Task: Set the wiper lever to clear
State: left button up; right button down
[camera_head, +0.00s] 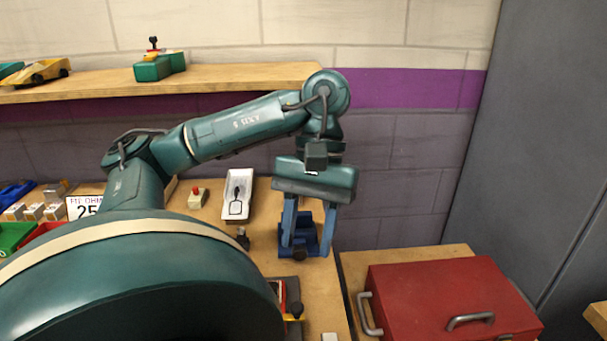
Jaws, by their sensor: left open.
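My left gripper (306,248) points down at the right part of the bench, with its two blue fingers apart. A blue device (312,237) with a dark knob (299,254) shows between and behind the fingers; I cannot tell if they touch it. Nearer, a red and grey unit (279,291) carries a yellow bar with a black knob (297,309), partly hidden by my arm. No label marks the wiper lever, so I cannot tell which of these it is, or its setting. My right gripper is out of view.
A white tray (234,210) and a small red-topped block (197,198) stand left of the gripper. A red toolbox (450,296) sits on a lower surface at right.

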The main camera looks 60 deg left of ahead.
pick_arm(q)
jog(key=shift+p+v, duration=1.35)
jog(key=shift+v, duration=0.5)
